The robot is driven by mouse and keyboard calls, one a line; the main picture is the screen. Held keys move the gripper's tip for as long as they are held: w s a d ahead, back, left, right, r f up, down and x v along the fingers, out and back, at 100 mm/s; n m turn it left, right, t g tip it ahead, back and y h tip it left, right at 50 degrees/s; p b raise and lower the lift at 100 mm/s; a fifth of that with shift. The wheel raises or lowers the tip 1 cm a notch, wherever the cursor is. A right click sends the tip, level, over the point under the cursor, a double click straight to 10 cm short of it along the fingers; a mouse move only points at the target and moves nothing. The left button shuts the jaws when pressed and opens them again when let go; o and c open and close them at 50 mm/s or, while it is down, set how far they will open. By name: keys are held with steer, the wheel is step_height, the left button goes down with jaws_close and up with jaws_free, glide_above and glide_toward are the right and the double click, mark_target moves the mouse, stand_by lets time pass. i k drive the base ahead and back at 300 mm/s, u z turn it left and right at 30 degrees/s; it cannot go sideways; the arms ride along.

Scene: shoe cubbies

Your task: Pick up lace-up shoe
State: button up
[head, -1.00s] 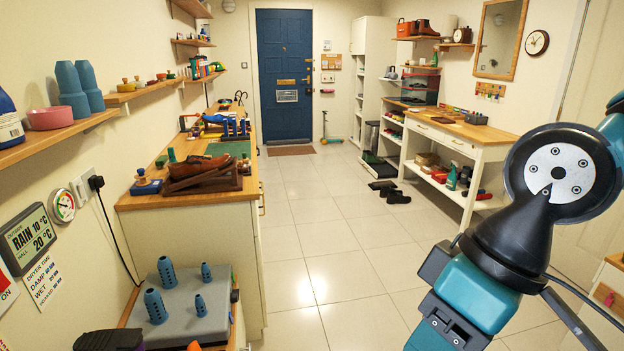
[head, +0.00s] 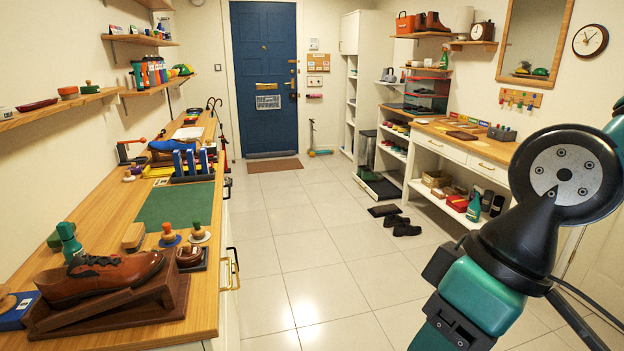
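A brown lace-up shoe (head: 100,276) with dark laces rests tilted on a dark wooden stand (head: 110,312) at the near end of the left counter. A pair of black shoes (head: 398,225) lies on the floor near the right-hand shelving; whether they have laces is too small to tell. My arm shows at the right of the head view, but my gripper's fingers are not visible. No gripper is near the brown shoe in this view.
The left wooden counter (head: 182,222) holds a green mat (head: 176,207), brushes and a green bottle (head: 69,242). A shoe bench (head: 465,137) stands along the right wall.

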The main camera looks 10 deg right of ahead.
mark_target(389, 221)
steer(key=z, duration=0.15)
steer(key=i, duration=2.15)
steer(key=z, duration=0.35)
steer(key=i, duration=2.25)
steer(key=z, duration=0.25)
steer(key=i, duration=1.65)
steer(key=z, duration=0.1)
